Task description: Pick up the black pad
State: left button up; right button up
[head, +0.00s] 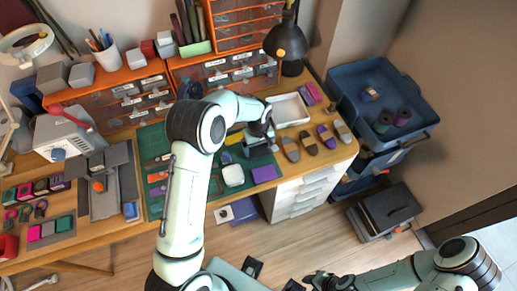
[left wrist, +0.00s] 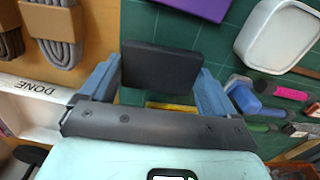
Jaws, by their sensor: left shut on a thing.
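The black pad (left wrist: 162,67) is a dark, flat rectangular block in the left wrist view. My left gripper (left wrist: 160,82) has its two blue fingers against the pad's left and right edges and is shut on it. The pad is over the green cutting mat (left wrist: 140,22); I cannot tell whether it touches the mat. In the head view my left gripper (head: 262,141) is above the mat's right end and the arm and fingers hide much of the pad. My right gripper (head: 318,281) is low in the head view, away from the bench, with its fingers unclear.
A white tray (head: 278,121) marked DONE lies just behind the left gripper. Several banded cord bundles (head: 291,149) lie to the right. A purple piece (head: 264,174) and a white dish (head: 233,176) lie in front. A black lamp (head: 287,42) stands at the back.

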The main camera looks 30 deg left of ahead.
aim_at(258, 149)
pick_arm(q)
notch_tip(258, 149, up, 18)
jog(key=p, duration=0.1)
jog(key=s+d+f+m, duration=0.2)
jog(key=d+f+m, duration=0.6)
jog(key=f+m, duration=0.2)
jog(key=shift+f, duration=0.85)
